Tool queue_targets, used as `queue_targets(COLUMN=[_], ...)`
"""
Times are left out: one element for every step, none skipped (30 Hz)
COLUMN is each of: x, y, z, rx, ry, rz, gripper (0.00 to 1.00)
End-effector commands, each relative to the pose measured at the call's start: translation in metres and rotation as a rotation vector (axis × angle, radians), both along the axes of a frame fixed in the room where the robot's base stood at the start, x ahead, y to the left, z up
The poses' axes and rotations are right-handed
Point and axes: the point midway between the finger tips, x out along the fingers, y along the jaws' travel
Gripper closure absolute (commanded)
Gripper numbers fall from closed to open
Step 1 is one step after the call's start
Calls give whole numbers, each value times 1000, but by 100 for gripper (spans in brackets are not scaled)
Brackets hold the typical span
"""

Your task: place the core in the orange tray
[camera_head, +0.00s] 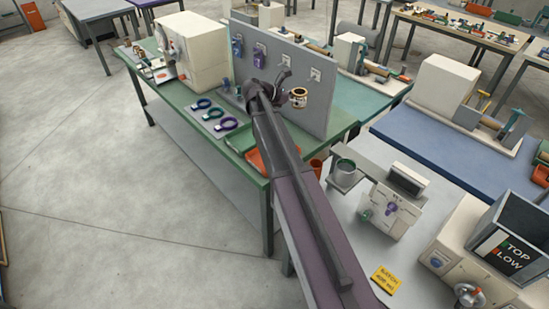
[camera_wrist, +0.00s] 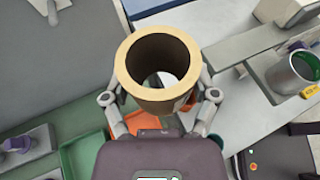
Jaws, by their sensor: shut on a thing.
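The core (camera_wrist: 158,103) is a tan, hollow cylinder. In the wrist view my gripper (camera_wrist: 160,98) is shut on it, one finger on each side, and I look into its open end. The orange tray (camera_head: 256,160) lies on the green table, partly hidden by my arm. In the wrist view an orange patch (camera_wrist: 122,118) shows below the core, mostly covered by my gripper.
A green tray (camera_head: 240,139) lies left of the orange one. A grey board with coloured rings (camera_head: 213,117) and a white machine (camera_head: 190,52) stand further left. The grey panel (camera_head: 285,75) rises behind. A green-filled cup (camera_head: 345,166) stands on the right.

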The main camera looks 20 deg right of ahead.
Motion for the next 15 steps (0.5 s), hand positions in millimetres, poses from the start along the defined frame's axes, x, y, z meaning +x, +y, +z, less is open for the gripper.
queue_targets(x=[0, 1, 2, 2, 3, 5, 6, 7, 9, 11, 12, 15, 17, 18, 21], y=[0, 0, 0, 0, 0, 1, 1, 1, 2, 2, 3, 4, 4, 5, 6], z=[-4, -6, -9, -12, -15, -20, -24, -28, -34, -39, -44, -51, -57, -62, -69], rx=[1, 1, 2, 3, 4, 5, 6, 7, 9, 10, 11, 13, 15, 16, 18], ry=[0, 1, 1, 1, 1, 3, 3, 3, 3, 4, 5, 6, 6, 6, 7], rz=[4, 9, 17, 23, 31, 41, 52, 63, 78, 92, 106, 125, 140, 154, 177], gripper=[69, 69, 69, 69, 69, 69, 69, 69, 69, 69, 69, 69, 69, 69, 69])
